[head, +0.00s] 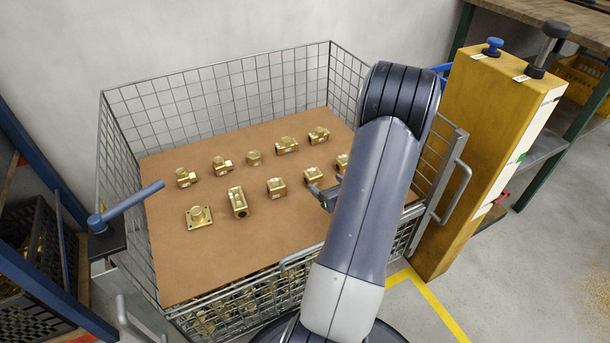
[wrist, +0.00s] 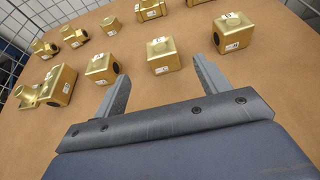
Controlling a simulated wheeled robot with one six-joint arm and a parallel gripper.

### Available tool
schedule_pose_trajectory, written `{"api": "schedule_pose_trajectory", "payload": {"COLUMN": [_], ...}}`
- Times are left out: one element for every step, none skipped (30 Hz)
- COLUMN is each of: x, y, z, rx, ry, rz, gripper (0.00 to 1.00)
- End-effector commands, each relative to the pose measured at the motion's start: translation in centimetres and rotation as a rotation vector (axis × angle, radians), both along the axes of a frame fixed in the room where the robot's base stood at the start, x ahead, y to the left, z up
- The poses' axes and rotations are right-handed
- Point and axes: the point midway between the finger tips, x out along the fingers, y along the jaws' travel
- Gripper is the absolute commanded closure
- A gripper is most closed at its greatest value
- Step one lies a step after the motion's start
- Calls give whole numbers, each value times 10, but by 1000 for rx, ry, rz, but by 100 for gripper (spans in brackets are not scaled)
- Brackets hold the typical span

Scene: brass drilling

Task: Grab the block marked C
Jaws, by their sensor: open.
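In the wrist view, one block (wrist: 163,56) stands ahead of the gap between my fingers. Another block (wrist: 102,68) stands to its left, and a block with a dark round bore (wrist: 232,32) is just beyond the right fingertip. My gripper (wrist: 160,72) is open and empty, its fingers pointing at the front row. In the head view my gripper (head: 325,193) is beside the front row's right part, partly hidden by my arm.
A wire-mesh cage (head: 128,180) surrounds the board on its sides. A blue-handled lever (head: 135,203) reaches over its left edge. A yellow cabinet (head: 475,150) stands at right. The board's front left is bare.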

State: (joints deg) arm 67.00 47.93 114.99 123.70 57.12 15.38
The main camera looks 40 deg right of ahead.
Motion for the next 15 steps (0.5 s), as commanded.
{"api": "schedule_pose_trajectory", "payload": {"x": [7,12,18,23,27,32,35,38,41,42,44,46,48,51,56], "y": [-1,-2,-4,-5,-7,-9,-10,-11,-11,-12,-12,-13,-14,-15,-17], "z": [-5,-7,-10,-12,-14,-16,-17,-18,-19,-19,-20,-21,-22,-24,-27], "rx": [1,0,0,0,0,0,0,-1,-1,0,0,-1,-1,-2,-1], "ry": [0,0,-1,0,0,0,0,0,0,1,1,1,0,1,-1], "rz": [4,5,5,6,7,5,5,6,6,5,4,5,6,6,7], "gripper": [29,29,29,29,29,29,29,29,29,29,29,29,29,29,29]}}
